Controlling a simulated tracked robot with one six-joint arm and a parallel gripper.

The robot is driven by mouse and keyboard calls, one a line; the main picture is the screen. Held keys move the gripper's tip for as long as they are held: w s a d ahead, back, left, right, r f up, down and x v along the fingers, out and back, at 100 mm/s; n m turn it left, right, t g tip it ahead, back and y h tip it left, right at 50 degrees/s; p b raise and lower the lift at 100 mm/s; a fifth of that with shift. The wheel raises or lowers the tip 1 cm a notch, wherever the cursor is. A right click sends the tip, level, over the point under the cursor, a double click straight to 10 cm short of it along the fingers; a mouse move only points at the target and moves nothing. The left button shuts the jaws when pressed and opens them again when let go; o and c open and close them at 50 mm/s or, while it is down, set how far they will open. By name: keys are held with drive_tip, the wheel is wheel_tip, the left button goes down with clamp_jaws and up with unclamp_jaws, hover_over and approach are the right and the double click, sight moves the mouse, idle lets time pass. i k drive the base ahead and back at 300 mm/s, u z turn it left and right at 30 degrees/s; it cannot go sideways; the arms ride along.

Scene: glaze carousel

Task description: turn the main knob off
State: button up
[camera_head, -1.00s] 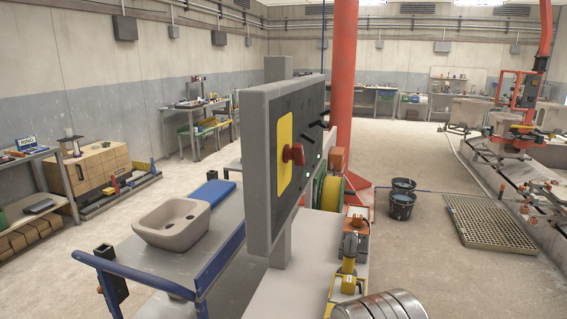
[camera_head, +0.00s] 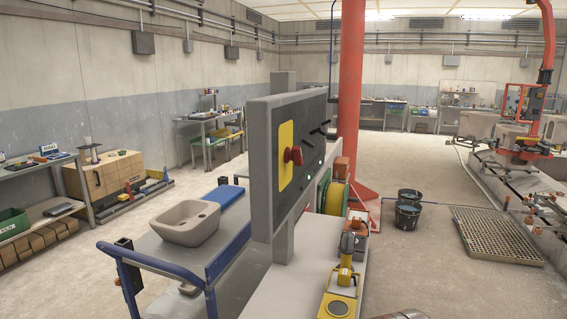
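The main knob (camera_head: 296,155) is red and sits on a yellow plate (camera_head: 285,168) on the dark face of an upright grey control panel (camera_head: 262,180). I see the panel at a steep slant, from its left edge. The knob sticks out from the plate. Its exact turn position is hard to tell from this angle. Several dark levers and small lights show farther along the panel face.
A blue-framed cart (camera_head: 215,270) with a beige basin (camera_head: 186,222) stands left of the panel. A yellow-and-black device (camera_head: 342,290) is on the grey surface right of the panel. A red column (camera_head: 351,100) and two buckets (camera_head: 408,215) stand beyond.

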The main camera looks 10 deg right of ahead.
sight(295, 155)
drive_tip(key=k, duration=0.35)
drive_tip(key=z, duration=0.15)
drive_tip(key=i, duration=0.95)
drive_tip(key=u, duration=4.6)
drive_tip(key=i, duration=0.1)
drive_tip(key=z, duration=3.6)
